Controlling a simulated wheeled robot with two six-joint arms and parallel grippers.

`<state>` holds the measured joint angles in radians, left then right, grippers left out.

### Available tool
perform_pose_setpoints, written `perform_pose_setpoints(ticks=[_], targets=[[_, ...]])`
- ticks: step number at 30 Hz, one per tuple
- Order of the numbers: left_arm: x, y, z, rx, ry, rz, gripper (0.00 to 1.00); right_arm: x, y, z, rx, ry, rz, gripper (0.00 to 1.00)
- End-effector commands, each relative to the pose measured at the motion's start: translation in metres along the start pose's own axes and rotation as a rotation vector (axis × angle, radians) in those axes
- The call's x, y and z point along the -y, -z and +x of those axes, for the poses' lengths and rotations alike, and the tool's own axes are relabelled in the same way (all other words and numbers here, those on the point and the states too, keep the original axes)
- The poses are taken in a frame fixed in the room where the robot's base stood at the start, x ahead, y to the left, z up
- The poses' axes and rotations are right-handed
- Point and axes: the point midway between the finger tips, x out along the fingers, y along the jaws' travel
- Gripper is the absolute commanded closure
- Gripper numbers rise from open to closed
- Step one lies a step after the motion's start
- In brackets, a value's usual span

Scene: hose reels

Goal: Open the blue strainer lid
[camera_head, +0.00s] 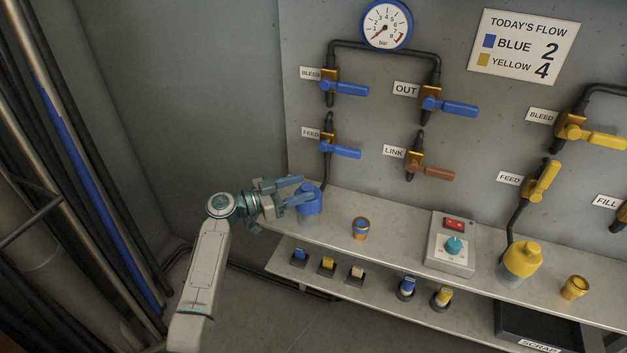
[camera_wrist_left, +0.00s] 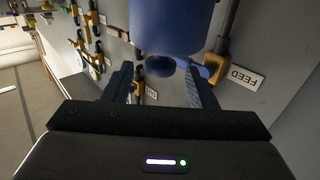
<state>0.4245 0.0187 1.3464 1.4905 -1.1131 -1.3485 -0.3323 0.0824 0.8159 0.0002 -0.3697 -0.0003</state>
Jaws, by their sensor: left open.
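The blue strainer (camera_head: 310,208) stands at the left end of the upper shelf, with a blue lid above a pale lower part. My left gripper (camera_head: 296,190) reaches it from the left, at the height of the lid, and partly covers it. In the left wrist view the blue lid (camera_wrist_left: 172,25) fills the top middle. A smaller rounded blue part (camera_wrist_left: 160,66) shows between the two open fingers of my left gripper (camera_wrist_left: 163,85). I cannot tell whether the fingers touch it. My right gripper is out of view.
The blue feed valve (camera_head: 340,149) is on the wall above. The lower shelf holds several small switches. Bare shelf lies between strainer and cup.

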Motion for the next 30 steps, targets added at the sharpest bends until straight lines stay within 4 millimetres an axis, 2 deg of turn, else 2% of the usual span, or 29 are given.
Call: perform_pose_setpoints(ticks=[3, 9, 20, 28, 30], targets=[[-0.001, 0.002, 0.018, 0.000, -0.002, -0.002, 0.48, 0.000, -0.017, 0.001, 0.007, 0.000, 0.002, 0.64], [0.000, 0.001, 0.039, 0.001, 0.000, -0.001, 0.48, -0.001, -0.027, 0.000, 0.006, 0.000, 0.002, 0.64], [0.000, -0.001, 0.044, 0.002, 0.000, 0.000, 0.48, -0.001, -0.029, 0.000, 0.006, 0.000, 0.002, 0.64], [0.000, -0.001, 0.044, 0.002, 0.000, 0.000, 0.99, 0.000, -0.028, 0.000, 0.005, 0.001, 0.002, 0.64], [0.000, -0.001, 0.044, 0.002, 0.000, 0.000, 1.00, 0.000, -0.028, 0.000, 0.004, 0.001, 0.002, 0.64]])
